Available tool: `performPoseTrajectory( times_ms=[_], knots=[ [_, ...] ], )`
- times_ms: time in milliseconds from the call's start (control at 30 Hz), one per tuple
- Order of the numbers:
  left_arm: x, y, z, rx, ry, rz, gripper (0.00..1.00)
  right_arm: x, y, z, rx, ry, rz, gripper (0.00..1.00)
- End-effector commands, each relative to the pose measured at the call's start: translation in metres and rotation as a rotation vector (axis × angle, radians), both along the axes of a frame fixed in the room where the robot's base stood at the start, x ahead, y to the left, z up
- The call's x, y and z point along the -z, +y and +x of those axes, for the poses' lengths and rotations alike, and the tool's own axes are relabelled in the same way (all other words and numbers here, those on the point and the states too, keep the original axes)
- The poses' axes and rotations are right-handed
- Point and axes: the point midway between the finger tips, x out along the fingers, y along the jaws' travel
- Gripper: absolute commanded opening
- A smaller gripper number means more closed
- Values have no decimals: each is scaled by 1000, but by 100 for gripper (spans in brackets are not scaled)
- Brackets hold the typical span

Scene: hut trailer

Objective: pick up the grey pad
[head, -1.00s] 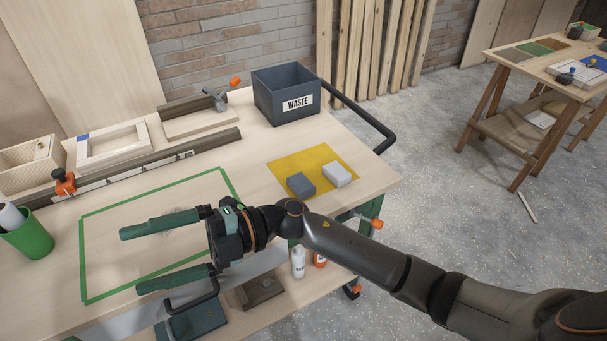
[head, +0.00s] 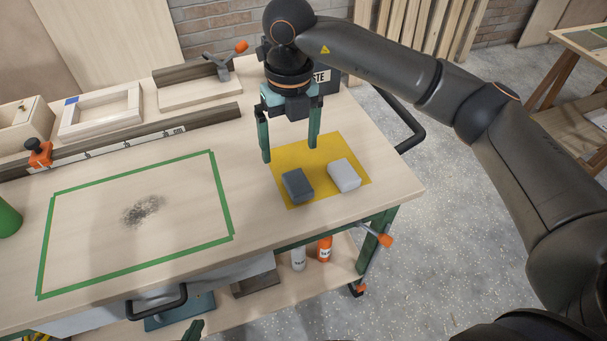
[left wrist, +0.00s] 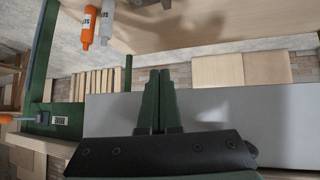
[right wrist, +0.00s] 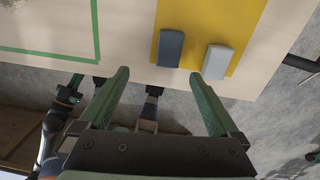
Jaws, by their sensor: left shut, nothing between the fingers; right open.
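The grey pad (head: 297,185) is a small dark-grey block lying on the yellow mat (head: 333,150). A paler, whitish pad (head: 344,175) lies to its right on the same mat. My right gripper (head: 289,153) is open and empty, pointing down above the mat's far left side. In the right wrist view, the grey pad (right wrist: 170,48) appears beyond the fingertips, between their lines, and the pale pad (right wrist: 217,62) near the right finger. My left gripper (left wrist: 160,75) is shut and empty, low by the bench's front; only its tip (head: 196,330) shows in the head view.
Green tape (head: 232,200) frames a dark smudge (head: 143,210) at left. A ruler rail (head: 120,142) and wooden frame (head: 100,112) lie behind it. Bottles (head: 324,249) stand on the lower shelf.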

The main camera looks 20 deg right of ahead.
Motion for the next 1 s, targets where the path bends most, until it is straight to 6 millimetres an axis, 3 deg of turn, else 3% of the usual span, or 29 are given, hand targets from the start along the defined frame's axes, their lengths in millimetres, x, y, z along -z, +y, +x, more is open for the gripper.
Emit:
performPoseTrajectory(
  times_ms=[167, 400, 667, 1000],
  knots=[
    [0, 0, 0, 1, -1, 0, 0, 7, -9, 3, 19, -13, -41, 98],
    [0, 0, 0, 3, -1, 1, 0, 51, -9, 3, 17, -11, -38, 98],
    [0, 0, 0, 2, -2, 2, 0, 73, -9, 3, 17, -13, -36, 98],
    [2, 2, -3, 0, 4, 4, 0, 118, -13, 2, 17, -12, -35, 98]
  ],
)
